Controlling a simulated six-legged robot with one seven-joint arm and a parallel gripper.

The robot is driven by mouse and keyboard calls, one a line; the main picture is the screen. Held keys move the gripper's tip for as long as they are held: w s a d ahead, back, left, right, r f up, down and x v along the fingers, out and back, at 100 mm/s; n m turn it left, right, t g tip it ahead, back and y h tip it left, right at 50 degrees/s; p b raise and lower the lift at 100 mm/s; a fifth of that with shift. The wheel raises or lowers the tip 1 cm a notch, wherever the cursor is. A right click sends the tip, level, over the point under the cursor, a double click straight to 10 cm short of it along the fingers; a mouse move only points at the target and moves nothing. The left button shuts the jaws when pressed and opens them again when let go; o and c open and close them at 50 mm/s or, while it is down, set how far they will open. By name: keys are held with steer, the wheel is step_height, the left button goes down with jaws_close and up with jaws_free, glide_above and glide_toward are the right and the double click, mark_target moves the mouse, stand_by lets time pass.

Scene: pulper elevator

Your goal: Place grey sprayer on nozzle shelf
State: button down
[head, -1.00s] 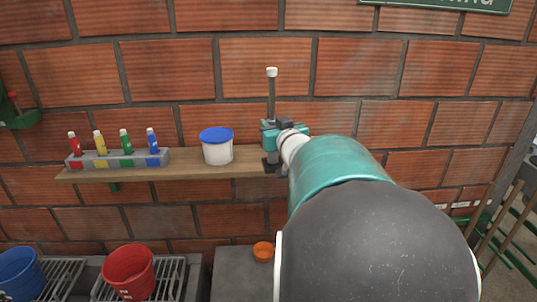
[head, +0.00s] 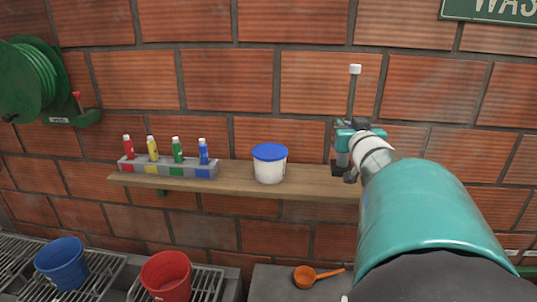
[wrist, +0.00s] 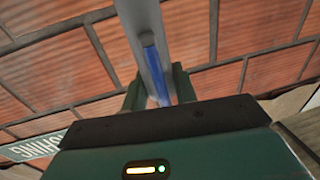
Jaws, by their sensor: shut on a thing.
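The grey sprayer (head: 352,97) is a thin upright grey rod with a white tip. My gripper (head: 346,150) is shut around it at the right part of the wooden shelf. The wrist view shows the sprayer (wrist: 143,25) as a grey bar with a blue strip between the green fingers of my gripper (wrist: 158,88). The nozzle shelf (head: 236,178) is a wooden board on the brick wall. The sprayer's lower end is hidden by my gripper and arm, so I cannot tell whether it touches the shelf.
A white tub (head: 269,166) with a blue lid stands left of my gripper. A grey rack (head: 165,167) of coloured bottles is at the shelf's left. Below are a blue bucket (head: 62,263), a red bucket (head: 166,276) and an orange scoop (head: 304,277). A green hose reel (head: 35,78) hangs left.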

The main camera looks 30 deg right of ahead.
steer(key=w+d+f, duration=0.6)
steer(key=d+f, duration=0.4)
steer(key=f, duration=0.2)
steer(key=shift+w+d, duration=0.15)
steer(key=shift+d, duration=0.05)
steer(key=shift+f, duration=0.15)
steer(key=c, duration=1.1)
jaws_free()
steer(key=shift+f, duration=0.1)
